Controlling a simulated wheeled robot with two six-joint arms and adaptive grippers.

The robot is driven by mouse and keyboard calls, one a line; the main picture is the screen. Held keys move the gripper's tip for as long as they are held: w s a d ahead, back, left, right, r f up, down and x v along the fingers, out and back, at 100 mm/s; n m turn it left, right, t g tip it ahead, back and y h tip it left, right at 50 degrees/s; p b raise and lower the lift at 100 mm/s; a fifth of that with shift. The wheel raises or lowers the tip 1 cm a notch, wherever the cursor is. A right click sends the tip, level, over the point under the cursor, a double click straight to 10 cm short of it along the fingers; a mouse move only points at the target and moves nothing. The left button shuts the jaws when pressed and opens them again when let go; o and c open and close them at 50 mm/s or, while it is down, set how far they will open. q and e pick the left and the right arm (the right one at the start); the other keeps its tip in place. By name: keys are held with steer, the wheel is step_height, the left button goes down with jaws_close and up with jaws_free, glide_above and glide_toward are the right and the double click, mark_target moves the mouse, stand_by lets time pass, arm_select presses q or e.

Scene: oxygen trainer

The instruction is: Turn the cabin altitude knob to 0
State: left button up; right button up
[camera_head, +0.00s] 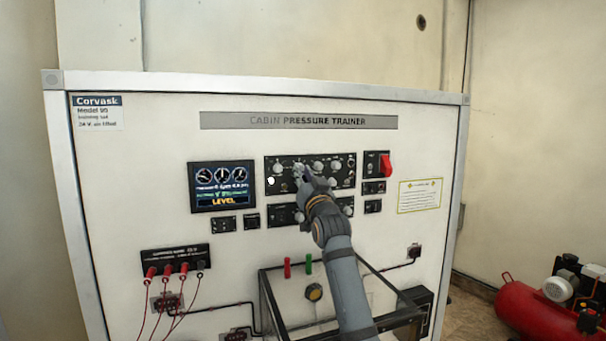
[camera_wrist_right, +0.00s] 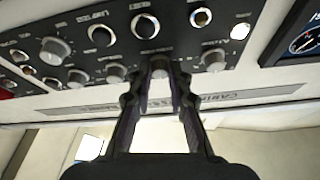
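The black control panel (camera_head: 310,176) has a top row of round grey knobs. In the right wrist view the panel is seen turned over, with the knob row nearest the title strip. My right gripper (camera_head: 307,174) reaches up to this row and hides part of it. In the wrist view its two fingertips (camera_wrist_right: 160,76) stand close on both sides of one grey knob (camera_wrist_right: 160,68), second from the display end, and look shut on it. The knob's pointer and the small labels are too blurred to read. My left gripper is not in view.
Neighbouring knobs (camera_wrist_right: 214,60) and (camera_wrist_right: 116,72) sit close on either side. A lit display (camera_head: 222,187) is left of the panel, a red switch (camera_head: 386,165) right. A frame (camera_head: 389,285) juts out below. A red compressor (camera_head: 535,312) stands at right.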

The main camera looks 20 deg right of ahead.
jaws_close()
